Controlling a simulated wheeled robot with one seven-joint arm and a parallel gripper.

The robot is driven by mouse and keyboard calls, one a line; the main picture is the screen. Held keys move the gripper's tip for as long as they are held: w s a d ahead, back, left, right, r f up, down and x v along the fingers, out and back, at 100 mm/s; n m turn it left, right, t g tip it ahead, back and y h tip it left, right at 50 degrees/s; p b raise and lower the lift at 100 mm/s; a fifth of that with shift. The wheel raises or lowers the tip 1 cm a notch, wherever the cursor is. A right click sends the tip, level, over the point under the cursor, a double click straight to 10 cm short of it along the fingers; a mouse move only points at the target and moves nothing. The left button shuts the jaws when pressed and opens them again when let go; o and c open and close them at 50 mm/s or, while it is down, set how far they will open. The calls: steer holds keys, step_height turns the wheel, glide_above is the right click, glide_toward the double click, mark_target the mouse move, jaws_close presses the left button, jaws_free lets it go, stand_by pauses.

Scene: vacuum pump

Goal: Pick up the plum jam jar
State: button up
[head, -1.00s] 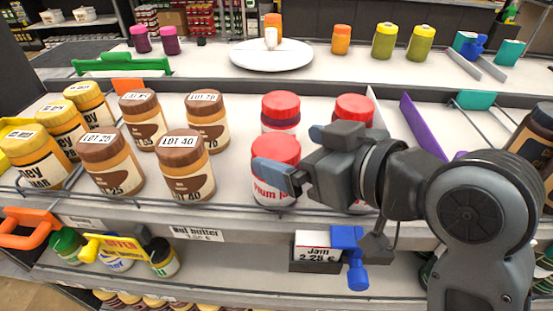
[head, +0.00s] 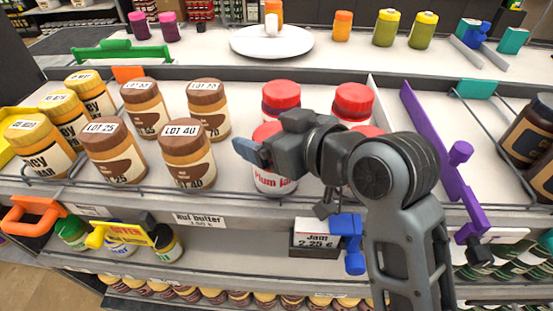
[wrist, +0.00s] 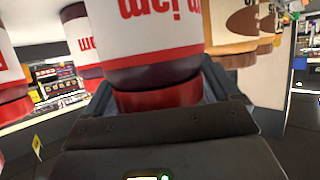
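The plum jam jar (head: 272,181) stands upright at the front of the jam section in the head view, with a red lid and a white label. My gripper (head: 262,149) is at its upper part, with one blue-tipped finger showing left of the jar and the other hidden. In the upside-down wrist view the jar (wrist: 155,32) fills the middle. Its red lid (wrist: 160,96) lies between my two fingers, with a small gap visible on the right. The fingers look open around the lid. Part of the jar is hidden by my gripper.
Two red-lidded jars stand behind, at left (head: 281,97) and right (head: 353,102); another (head: 367,131) is partly behind my arm. Brown-lidded nut butter jars (head: 187,155) stand close on the left. A purple divider (head: 437,140) lies to the right. A wire rail and price tag (head: 316,238) run along the front.

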steer(key=shift+f, duration=0.2)
steer(key=c, duration=1.5)
